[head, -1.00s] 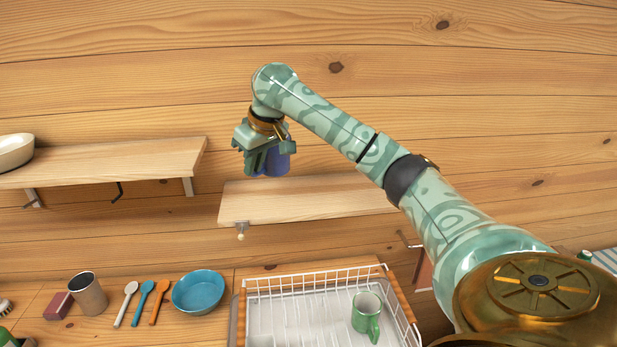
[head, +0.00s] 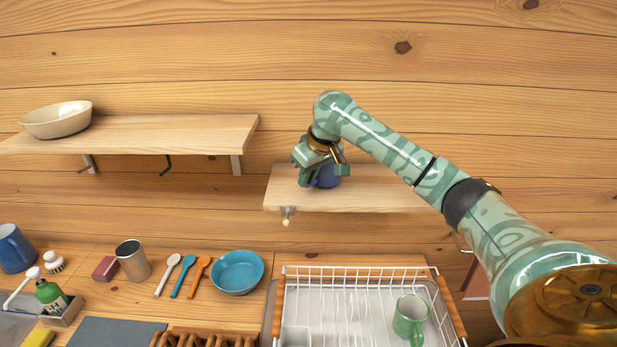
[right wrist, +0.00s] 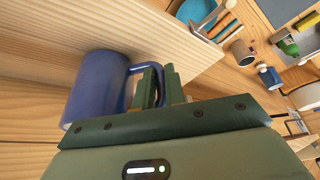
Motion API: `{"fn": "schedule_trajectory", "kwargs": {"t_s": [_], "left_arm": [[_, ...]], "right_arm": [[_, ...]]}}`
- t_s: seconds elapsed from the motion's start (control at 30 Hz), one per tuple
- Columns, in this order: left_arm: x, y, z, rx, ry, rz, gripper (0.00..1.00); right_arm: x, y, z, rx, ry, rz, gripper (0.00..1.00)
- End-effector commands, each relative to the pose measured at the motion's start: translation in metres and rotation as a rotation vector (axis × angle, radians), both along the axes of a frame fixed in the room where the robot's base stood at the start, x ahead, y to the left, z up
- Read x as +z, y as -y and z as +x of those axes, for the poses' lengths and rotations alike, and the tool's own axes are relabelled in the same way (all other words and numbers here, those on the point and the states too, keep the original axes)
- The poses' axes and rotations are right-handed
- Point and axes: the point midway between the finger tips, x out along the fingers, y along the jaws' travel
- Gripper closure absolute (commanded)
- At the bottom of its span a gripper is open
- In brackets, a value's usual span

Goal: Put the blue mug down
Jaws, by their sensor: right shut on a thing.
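The blue mug (head: 326,177) is at the small right-hand wall shelf (head: 380,196), near its left end. My right gripper (head: 319,165) is shut on it and partly hides it. In the right wrist view the mug (right wrist: 95,88) is to the left, with its handle between the fingers (right wrist: 160,88). The mug looks upright in the head view. Its base appears at or just above the shelf top; I cannot tell whether they touch. My left gripper is not in view.
A longer shelf (head: 190,135) at left holds a cream bowl (head: 57,120). Below are a dish rack (head: 350,272) with a green mug (head: 410,318), a teal bowl (head: 237,272), a metal cup (head: 132,260) and another blue mug (head: 14,250). The right shelf shows no other objects.

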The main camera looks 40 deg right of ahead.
Motion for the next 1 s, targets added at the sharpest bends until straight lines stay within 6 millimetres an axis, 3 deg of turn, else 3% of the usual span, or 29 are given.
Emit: {"fn": "schedule_trajectory", "kwargs": {"t_s": [0.2, 0.23, 0.3, 0.67, 1.0], "left_arm": [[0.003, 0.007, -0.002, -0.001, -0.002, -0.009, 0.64], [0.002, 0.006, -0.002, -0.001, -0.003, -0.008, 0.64], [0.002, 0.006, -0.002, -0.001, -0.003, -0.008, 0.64], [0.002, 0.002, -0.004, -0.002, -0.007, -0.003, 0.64], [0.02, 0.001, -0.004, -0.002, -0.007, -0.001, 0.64]], "right_arm": [[0.0, 0.0, 0.0, 0.0, -0.001, 0.0, 1.0], [-0.001, 0.0, 0.0, 0.0, -0.001, 0.0, 0.8], [-0.001, 0.0, 0.0, 0.0, -0.001, 0.0, 0.66], [0.007, 0.0, -0.002, -0.001, 0.002, 0.0, 0.66], [0.078, 0.003, -0.03, -0.001, 0.004, -0.002, 0.66]]}}
